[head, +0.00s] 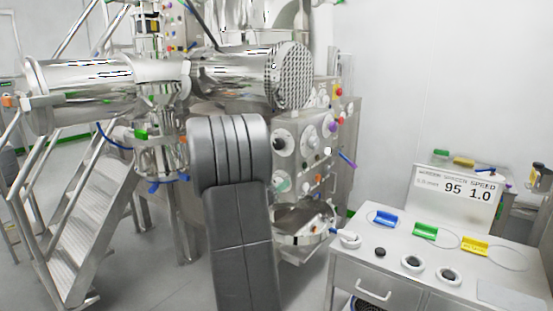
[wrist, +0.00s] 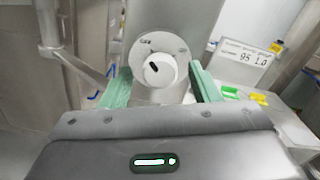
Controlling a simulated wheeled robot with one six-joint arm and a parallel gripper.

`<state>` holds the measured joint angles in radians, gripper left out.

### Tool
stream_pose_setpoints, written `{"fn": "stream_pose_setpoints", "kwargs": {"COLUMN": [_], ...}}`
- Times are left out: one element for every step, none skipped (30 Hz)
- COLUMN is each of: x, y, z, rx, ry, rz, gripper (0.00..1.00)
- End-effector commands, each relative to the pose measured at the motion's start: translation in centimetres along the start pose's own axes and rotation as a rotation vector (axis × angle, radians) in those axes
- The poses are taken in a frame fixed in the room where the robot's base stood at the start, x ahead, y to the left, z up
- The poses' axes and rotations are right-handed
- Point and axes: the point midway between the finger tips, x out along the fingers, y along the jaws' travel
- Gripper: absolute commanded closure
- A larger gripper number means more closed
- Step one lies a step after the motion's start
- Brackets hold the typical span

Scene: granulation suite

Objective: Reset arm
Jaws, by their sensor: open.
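My gripper (wrist: 162,88) shows in the wrist view with its two green fingers spread apart. It is open, and no object is shut between the fingers. A round grey dial with a white knob (wrist: 160,70) and a dark mark appears between the fingers, ahead of the gripper. I see space between the knob and each finger, but I cannot tell how far ahead it is. In the head view my grey arm rises in the middle, and my gripper is hidden behind it.
A panel with several dials (head: 305,140) stands just right of my arm. A white cabinet (head: 345,260) at the right bears a display sign (head: 457,197) and coloured tags. Metal stairs (head: 85,235) and a large steel vessel (head: 235,80) are at left and behind. Bare floor shows at lower left.

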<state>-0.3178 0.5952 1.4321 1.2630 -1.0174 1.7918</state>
Motion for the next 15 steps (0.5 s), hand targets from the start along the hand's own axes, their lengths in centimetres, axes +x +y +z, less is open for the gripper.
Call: {"fn": "stream_pose_setpoints", "kwargs": {"x": [-0.01,-0.01,-0.01,-0.01,-0.01,-0.01,-0.01,-0.01,-0.01,-0.01,-0.01,-0.01,-0.01,-0.01,-0.01], "y": [-0.07,-0.07,-0.08,-0.08,-0.09,-0.10,-0.09,-0.09,-0.09,-0.09,-0.09,-0.09,-0.09,-0.08,-0.08], "z": [0.25,0.27,0.29,0.30,0.32,0.33,0.31,0.29,0.28,0.27,0.27,0.26,0.25,0.24,0.21], "rx": [0.029,0.049,0.075,0.096,0.116,0.141,0.159,0.176,0.198,0.214,0.228,0.245,0.257,0.267,0.280], "ry": [0.000,0.000,0.000,0.000,0.000,0.001,0.001,0.001,0.001,0.000,0.000,0.000,-0.001,-0.001,-0.001], "rz": [0.001,0.001,0.001,0.001,0.001,0.001,0.001,0.000,0.000,0.000,0.000,0.000,0.000,0.000,0.000], "gripper": [0.44,0.44,0.44,0.44,0.44,0.44,0.44,0.44,0.44,0.44,0.44,0.44,0.44,0.44,0.44]}}
